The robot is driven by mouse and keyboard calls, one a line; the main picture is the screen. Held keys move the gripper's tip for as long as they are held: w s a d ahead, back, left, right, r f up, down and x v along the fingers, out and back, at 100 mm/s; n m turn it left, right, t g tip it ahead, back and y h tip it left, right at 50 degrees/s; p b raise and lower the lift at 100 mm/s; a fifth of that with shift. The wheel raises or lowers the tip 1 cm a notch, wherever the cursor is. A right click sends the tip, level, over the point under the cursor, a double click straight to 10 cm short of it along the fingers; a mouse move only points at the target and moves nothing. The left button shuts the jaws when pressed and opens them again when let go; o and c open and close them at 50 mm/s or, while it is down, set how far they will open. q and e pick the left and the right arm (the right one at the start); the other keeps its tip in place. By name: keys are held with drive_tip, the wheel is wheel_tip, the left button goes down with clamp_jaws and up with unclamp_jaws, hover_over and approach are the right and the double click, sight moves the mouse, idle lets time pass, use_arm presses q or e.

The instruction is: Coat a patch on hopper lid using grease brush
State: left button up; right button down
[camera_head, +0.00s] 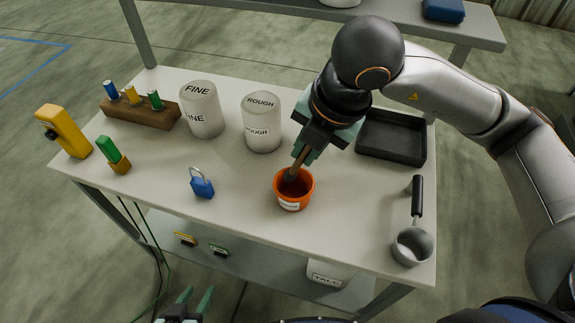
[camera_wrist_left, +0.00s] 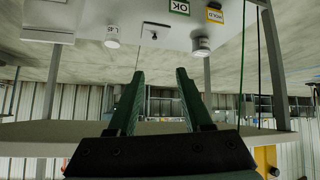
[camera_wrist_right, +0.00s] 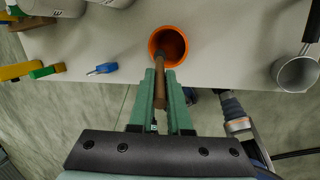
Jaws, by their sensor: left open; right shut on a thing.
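My right gripper (camera_head: 312,143) is shut on the brown handle of the grease brush (camera_head: 298,161), above the orange pot (camera_head: 293,197) on the table. The brush slants down and its lower end is inside the pot's mouth; the bristles are hidden. In the right wrist view the brush (camera_wrist_right: 159,85) runs from between the fingers (camera_wrist_right: 162,100) into the orange pot (camera_wrist_right: 175,41). My left gripper (camera_head: 192,300) is open and empty, low in front of the table; its spread fingers (camera_wrist_left: 158,85) show in the left wrist view.
Around the pot on the table (camera_head: 240,225) stand a blue padlock (camera_head: 202,184), FINE (camera_head: 203,115) and ROUGH (camera_head: 262,133) canisters, a black tray (camera_head: 391,141) and a metal scoop (camera_head: 411,247). A yellow device (camera_head: 66,133) and a wooden rack (camera_head: 142,112) are at left.

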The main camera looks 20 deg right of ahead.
drive_tip(key=f+b, duration=0.1)
drive_tip(key=f, duration=0.1)
drive_tip(key=d+f+b, duration=0.1)
drive_tip(key=f+b, duration=0.1)
drive_tip(key=f, duration=0.1)
drive_tip(key=shift+w, duration=0.2)
drive_tip(key=shift+f+b, duration=0.45)
drive_tip(key=shift+f, duration=0.3)
drive_tip(key=shift+f+b, duration=0.75)
drive_tip(key=shift+b, duration=0.15)
idle(2.1)
drive_tip(key=shift+r, duration=0.1)
